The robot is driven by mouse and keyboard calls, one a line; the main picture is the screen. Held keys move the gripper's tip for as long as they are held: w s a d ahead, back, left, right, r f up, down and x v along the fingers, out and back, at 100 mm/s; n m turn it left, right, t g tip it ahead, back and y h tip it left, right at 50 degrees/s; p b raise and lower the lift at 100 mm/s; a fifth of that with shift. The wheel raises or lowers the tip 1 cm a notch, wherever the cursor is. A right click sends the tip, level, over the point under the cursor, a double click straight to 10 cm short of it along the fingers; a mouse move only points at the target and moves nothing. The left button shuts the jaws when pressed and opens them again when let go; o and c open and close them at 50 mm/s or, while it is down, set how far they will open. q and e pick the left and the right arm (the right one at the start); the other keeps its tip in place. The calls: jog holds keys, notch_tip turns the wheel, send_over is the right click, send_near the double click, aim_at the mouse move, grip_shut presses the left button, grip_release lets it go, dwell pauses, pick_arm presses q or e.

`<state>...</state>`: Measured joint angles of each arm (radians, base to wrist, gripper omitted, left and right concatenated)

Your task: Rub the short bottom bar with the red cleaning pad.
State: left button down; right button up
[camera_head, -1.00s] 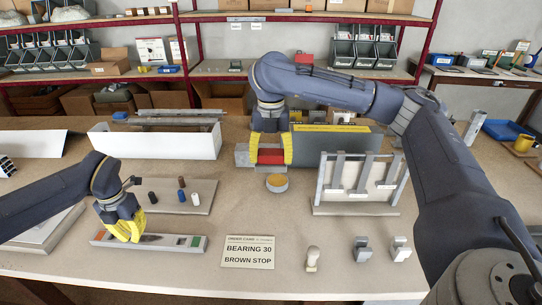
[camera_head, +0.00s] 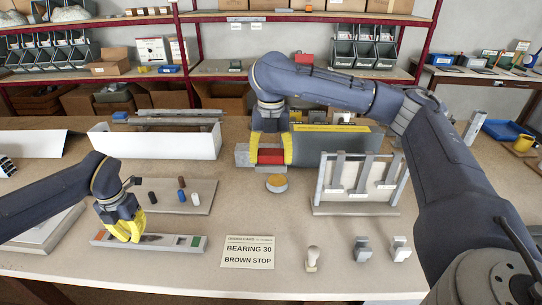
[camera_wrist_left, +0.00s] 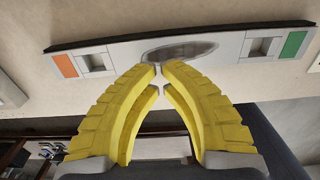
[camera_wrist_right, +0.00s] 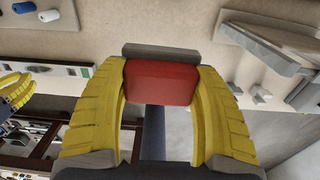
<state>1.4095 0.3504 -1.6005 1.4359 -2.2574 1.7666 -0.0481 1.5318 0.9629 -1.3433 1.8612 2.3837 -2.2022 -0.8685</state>
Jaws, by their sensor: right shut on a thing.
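The short bottom bar (camera_head: 183,243) lies flat at the front left of the table, light grey with an orange and a green end patch. In the left wrist view, the bar (camera_wrist_left: 225,50) shows a dark oval patch in its middle. My left gripper (camera_head: 128,240) points down over the bar's left-middle part, its fingertips together; whether they touch the bar is unclear. The red cleaning pad (camera_head: 271,156) is between the fingers of my right gripper (camera_head: 271,162), beside a grey block (camera_head: 242,156). The pad (camera_wrist_right: 160,82) also shows in the right wrist view with a grey slab behind it.
A round orange-topped tin (camera_head: 277,183) stands just in front of the pad. A rack with hanging strips (camera_head: 360,185) is to the right. A card reading BEARING 30, BROWN STOP (camera_head: 249,252) lies right of the bar. A board with small pegs (camera_head: 180,196) is behind the bar.

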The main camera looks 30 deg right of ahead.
pick_arm(q)
jog(key=shift+f, duration=1.5)
dwell(0.3)
jog(key=shift+r, duration=3.05)
